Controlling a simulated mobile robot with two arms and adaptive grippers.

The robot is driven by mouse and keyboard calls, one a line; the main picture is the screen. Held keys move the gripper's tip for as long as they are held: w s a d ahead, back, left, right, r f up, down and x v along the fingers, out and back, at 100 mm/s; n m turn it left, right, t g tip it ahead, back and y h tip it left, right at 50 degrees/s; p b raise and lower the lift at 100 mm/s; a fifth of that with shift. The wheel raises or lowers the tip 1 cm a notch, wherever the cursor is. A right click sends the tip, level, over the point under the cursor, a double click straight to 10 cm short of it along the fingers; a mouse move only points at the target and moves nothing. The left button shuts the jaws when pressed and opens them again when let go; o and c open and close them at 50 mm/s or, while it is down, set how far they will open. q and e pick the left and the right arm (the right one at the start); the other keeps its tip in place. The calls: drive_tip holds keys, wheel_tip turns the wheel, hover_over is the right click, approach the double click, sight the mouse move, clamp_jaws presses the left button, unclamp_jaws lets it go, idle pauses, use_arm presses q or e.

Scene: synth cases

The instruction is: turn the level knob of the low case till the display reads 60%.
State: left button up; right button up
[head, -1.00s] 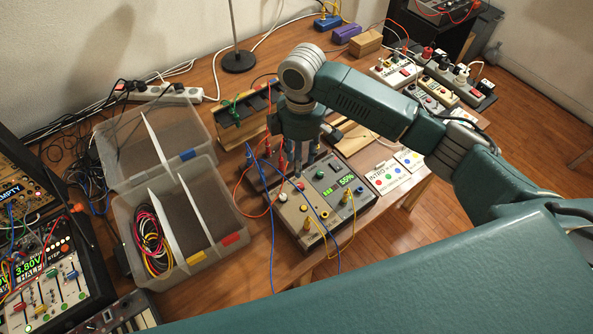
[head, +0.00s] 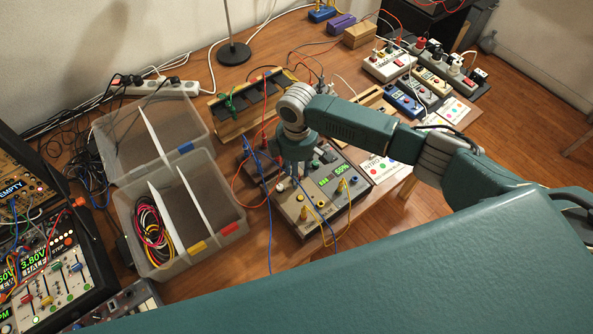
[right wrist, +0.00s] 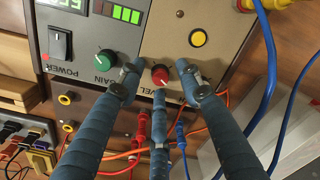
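The low case (head: 303,222) stands near the table's front edge, with a grey and a beige panel. Its green display (head: 340,169) appears to read 50% in the head view; the digits are small. In the right wrist view the display's digits are cut off at the top. The red level knob (right wrist: 160,75) sits below a yellow button; its label is partly covered. My right gripper (right wrist: 161,82) is open, its fingers spread around the knob with visible gaps beside it. In the head view the gripper (head: 296,170) hides the knob. My left gripper is not in view.
A green gain knob (right wrist: 106,59) and a black power switch (right wrist: 60,42) are close to the fingers. Red and blue cables run nearby. A divided plastic box (head: 190,262) stands left of the case; a wooden rack (head: 235,122) stands behind.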

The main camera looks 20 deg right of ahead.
drive_tip(key=c, duration=0.8)
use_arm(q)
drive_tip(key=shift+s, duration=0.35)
use_arm(e)
clamp_jaws()
drive_tip(key=shift+r+m+p, duration=0.25)
drive_tip(key=shift+m+p, duration=0.15)
drive_tip(key=shift+p, duration=0.3)
drive_tip(key=shift+m, duration=0.3)
drive_tip(key=shift+f, duration=0.25)
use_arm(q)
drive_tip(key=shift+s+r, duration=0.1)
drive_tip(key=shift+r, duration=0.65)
use_arm(e)
drive_tip(key=o, duration=0.8)
unclamp_jaws()
drive_tip(key=shift+r, duration=0.1)
